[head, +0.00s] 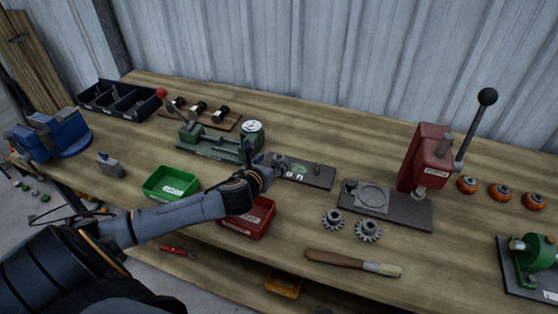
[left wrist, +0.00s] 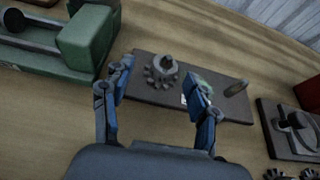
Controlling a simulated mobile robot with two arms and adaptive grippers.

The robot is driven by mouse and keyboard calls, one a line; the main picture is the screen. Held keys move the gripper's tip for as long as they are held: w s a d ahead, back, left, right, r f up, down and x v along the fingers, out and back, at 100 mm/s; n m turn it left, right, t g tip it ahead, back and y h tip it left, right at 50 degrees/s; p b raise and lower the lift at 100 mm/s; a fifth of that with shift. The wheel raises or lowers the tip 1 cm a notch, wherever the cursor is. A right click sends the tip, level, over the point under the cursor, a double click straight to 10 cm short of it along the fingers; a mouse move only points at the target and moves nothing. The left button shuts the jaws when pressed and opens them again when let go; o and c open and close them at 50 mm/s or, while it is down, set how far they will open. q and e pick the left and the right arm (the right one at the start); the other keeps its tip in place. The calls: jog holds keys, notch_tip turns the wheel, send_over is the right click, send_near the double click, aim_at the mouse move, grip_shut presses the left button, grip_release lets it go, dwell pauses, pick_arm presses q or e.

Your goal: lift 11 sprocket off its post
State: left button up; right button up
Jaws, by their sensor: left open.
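A grey toothed sprocket (left wrist: 160,74) sits around an upright post on the left part of a dark plate (left wrist: 222,103). In the head view the sprocket (head: 279,161) is small and partly hidden by my gripper; the plate (head: 325,183) shows beside it. A second, bare post (head: 318,169) stands at the plate's right. My left gripper (left wrist: 161,78) is open, its fingers apart on either side of the sprocket in the left wrist view. I cannot tell how far above the plate the fingertips are. My right gripper is not in view.
A green fixture with a dial (head: 252,127) stands just left of the plate. A red arbor press (head: 426,160) stands right. Green (head: 170,184) and red (head: 262,218) bins sit near my arm.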

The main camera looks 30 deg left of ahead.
aim_at(278, 158)
pick_arm(q)
jog(key=shift+w, duration=0.3)
jog(key=x, duration=0.3)
jog(key=shift+w+d+f, duration=0.2)
jog(key=shift+w+d, duration=0.05)
jog(key=shift+w+a+f+p, duration=0.1)
jog(key=shift+w+f+p, duration=0.15)
jog(key=shift+w, duration=0.2)
jog(key=shift+c, duration=0.7)
jog(key=shift+r, duration=0.1)
grip_shut()
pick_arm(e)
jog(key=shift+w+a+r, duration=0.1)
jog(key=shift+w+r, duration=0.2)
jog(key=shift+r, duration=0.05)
